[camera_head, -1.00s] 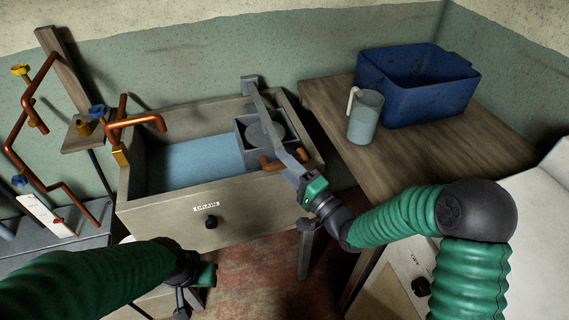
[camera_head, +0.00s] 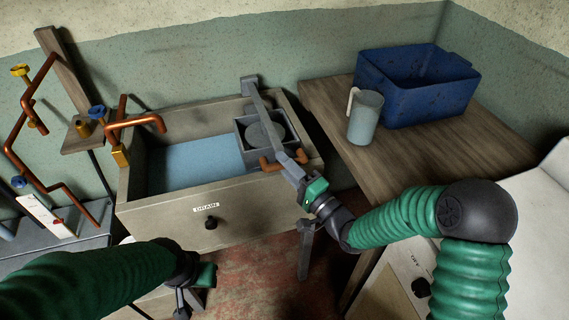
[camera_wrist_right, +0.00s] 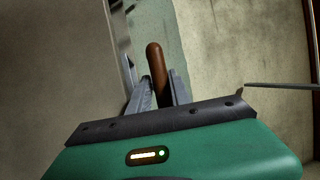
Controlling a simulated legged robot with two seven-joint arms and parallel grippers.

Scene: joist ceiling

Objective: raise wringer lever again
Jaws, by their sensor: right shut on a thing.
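The wringer lever (camera_head: 268,117) is a long grey bar. It slopes from a bracket at the sink's back edge, over the wringer box (camera_head: 241,132) with its round grey plate (camera_head: 266,136), down to the front rim. Its brown cross handle (camera_head: 268,164) is at the near end, close to the rim. My right gripper (camera_head: 294,168) is shut on the handle. In the right wrist view the handle (camera_wrist_right: 156,62) stands between the two fingers (camera_wrist_right: 158,92). My left gripper (camera_head: 190,294) hangs low in front of the sink, partly hidden by its arm; its jaws are unclear.
The sink (camera_head: 160,213) holds blue water (camera_head: 200,163) left of the wringer box. A drain knob (camera_head: 211,223) is on its front. Copper pipes (camera_head: 36,80) with valves stand at left. A wooden table (camera_head: 465,142) at right bears a jug (camera_head: 364,117) and a blue bin (camera_head: 430,95).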

